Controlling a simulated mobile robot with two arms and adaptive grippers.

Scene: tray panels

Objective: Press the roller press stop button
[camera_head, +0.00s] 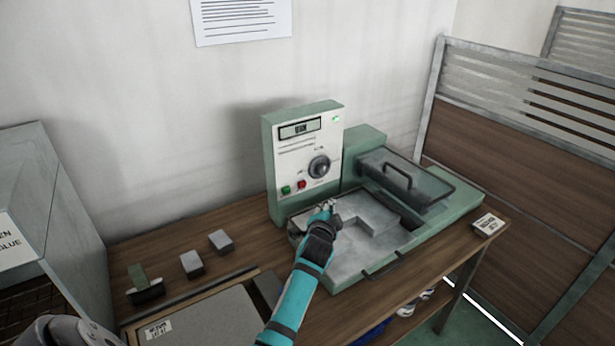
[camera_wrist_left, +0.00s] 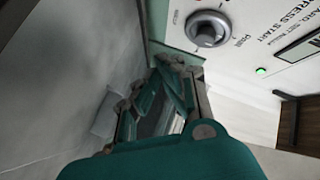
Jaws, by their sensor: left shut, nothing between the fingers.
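The roller press (camera_head: 270,160) stands on the wooden table, its white control panel (camera_head: 312,150) upright and facing me. Low on the panel are a red button (camera_head: 301,184) and, left of it, a green button (camera_head: 286,190). A dark round knob (camera_head: 319,166) sits above and to the right of them; it also shows in the left wrist view (camera_wrist_left: 207,28). My left gripper (camera_head: 329,206) is shut and empty, over the press bed, below and right of the red button and apart from it. My right gripper is not in view.
The press has a grey bed (camera_head: 365,235) with a front handle (camera_head: 385,266) and a hinged lid (camera_head: 405,180). Small grey blocks (camera_head: 192,264) and a board (camera_head: 215,318) lie to the left. A grey cabinet (camera_head: 50,220) stands farther left.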

